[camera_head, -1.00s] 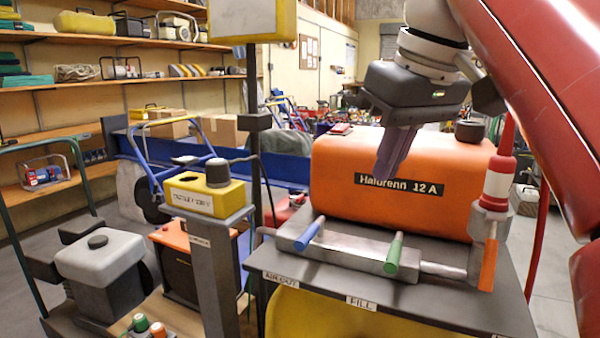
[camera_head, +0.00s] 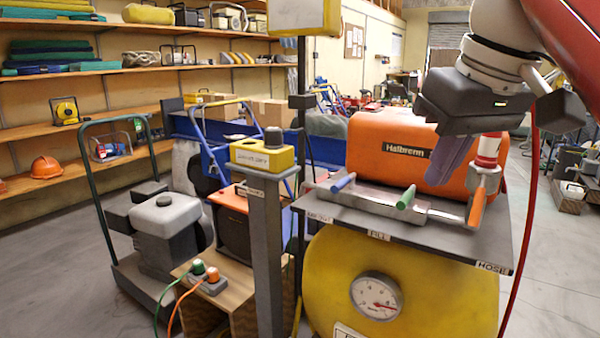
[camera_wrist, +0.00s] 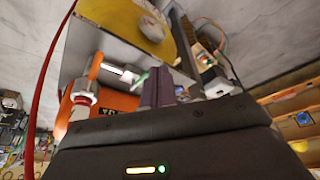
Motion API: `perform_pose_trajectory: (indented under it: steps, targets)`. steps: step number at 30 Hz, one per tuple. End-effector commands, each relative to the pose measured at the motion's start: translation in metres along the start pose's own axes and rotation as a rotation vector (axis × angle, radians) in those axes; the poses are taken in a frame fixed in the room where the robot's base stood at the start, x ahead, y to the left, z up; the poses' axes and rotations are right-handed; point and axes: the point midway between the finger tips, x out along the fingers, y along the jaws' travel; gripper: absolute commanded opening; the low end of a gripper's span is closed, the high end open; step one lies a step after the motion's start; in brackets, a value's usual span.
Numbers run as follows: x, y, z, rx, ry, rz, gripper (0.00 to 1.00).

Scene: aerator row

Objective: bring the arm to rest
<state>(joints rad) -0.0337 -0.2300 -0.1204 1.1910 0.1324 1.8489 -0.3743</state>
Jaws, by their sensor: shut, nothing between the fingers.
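My gripper (camera_head: 450,165) hangs at the upper right of the head view, its purple-grey fingers pointing down and shut with nothing between them. It appears in front of the orange Halbrenn unit (camera_head: 375,150) and covers part of its right side. The fingers also show in the wrist view (camera_wrist: 158,88). Below is the grey manifold (camera_head: 370,200) with a blue handle (camera_head: 343,182), a green handle (camera_head: 406,197) and an orange handle (camera_head: 477,206). I cannot tell the exact gap between the fingers and the manifold, but no contact shows.
A yellow tank with a gauge (camera_head: 376,296) stands under the dark shelf. A red hose (camera_head: 522,240) hangs at the right. A post with a yellow box (camera_head: 262,153), a grey machine (camera_head: 165,222) and a trolley stand left. Open floor (camera_head: 60,270) lies at the lower left.

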Motion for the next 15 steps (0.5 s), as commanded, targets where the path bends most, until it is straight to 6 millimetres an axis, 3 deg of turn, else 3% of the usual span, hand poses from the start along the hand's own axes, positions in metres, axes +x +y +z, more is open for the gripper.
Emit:
perform_pose_trajectory:
  steps: [8,15]
  targets:
    - [0.032,-0.001,0.013,0.057,0.019,0.014,0.00]
    - [0.087,-0.004,0.038,0.137,0.042,0.042,0.00]
